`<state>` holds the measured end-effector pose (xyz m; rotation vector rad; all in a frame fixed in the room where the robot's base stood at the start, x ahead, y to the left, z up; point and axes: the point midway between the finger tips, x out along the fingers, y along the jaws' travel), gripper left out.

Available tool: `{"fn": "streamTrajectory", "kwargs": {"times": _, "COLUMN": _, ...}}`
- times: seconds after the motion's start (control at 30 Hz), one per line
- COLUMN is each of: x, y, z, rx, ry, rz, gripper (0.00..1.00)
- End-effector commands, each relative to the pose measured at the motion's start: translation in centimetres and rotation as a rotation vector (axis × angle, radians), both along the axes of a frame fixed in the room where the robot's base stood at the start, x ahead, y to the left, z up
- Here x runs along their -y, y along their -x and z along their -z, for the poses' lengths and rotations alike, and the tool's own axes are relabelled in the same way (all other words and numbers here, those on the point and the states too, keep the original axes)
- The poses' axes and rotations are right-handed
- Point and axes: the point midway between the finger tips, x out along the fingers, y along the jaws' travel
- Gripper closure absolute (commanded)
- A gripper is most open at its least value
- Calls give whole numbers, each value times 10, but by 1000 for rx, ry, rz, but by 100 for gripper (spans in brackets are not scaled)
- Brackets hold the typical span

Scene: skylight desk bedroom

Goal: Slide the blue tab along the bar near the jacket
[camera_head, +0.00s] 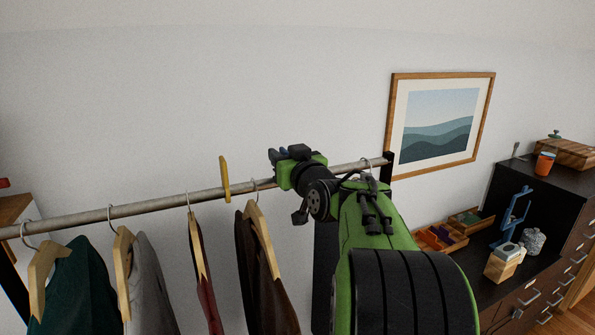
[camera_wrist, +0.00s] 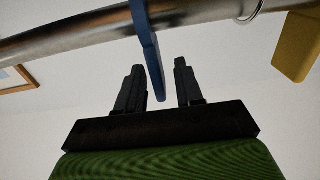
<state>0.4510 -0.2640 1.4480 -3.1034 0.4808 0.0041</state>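The blue tab (camera_wrist: 148,48) hangs on the metal bar in the wrist view, its lower end in the gap between my fingers. My gripper (camera_wrist: 158,85) is open, with the tab nearer the left finger and space on its right. I cannot tell whether either finger touches it. In the head view my gripper (camera_head: 283,155) is at the right part of the bar (camera_head: 160,205) and mostly hides the tab. A dark brown jacket (camera_head: 265,290) hangs on a wooden hanger left of and below my gripper.
A yellow tab (camera_head: 224,178) sits on the bar left of my gripper. Several garments hang farther left, including a grey one (camera_head: 150,280) and a green one (camera_head: 80,285). A black post (camera_head: 387,166) ends the bar at right. A framed picture (camera_head: 440,125) hangs behind.

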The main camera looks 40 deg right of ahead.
Motion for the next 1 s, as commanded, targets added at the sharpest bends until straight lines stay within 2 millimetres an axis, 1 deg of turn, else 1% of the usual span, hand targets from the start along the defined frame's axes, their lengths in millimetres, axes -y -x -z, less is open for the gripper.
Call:
{"fn": "streamTrajectory", "kwargs": {"times": 0.03, "x": -3, "y": 14, "z": 4, "rx": 3, "ry": 3, "rz": 5, "gripper": 64}}
{"fn": "streamTrajectory", "kwargs": {"times": 0.2, "x": -19, "y": 61, "z": 5, "rx": 2, "ry": 3, "rz": 5, "gripper": 64}}
{"fn": "streamTrajectory", "kwargs": {"times": 0.3, "x": -27, "y": 87, "z": 5, "rx": 3, "ry": 3, "rz": 4, "gripper": 64}}
{"fn": "streamTrajectory", "kwargs": {"times": 0.43, "x": -35, "y": 113, "z": 4, "rx": 2, "ry": 1, "rz": 2, "gripper": 64}}
{"fn": "streamTrajectory", "kwargs": {"times": 0.5, "x": -38, "y": 121, "z": 4, "rx": 1, "ry": 0, "rz": 2, "gripper": 64}}
{"fn": "streamTrajectory", "kwargs": {"times": 0.6, "x": -40, "y": 126, "z": 3, "rx": 0, "ry": -1, "rz": 0, "gripper": 64}}
{"fn": "streamTrajectory", "kwargs": {"times": 1.0, "x": -40, "y": 126, "z": 2, "rx": 0, "ry": 0, "rz": 0, "gripper": 64}}
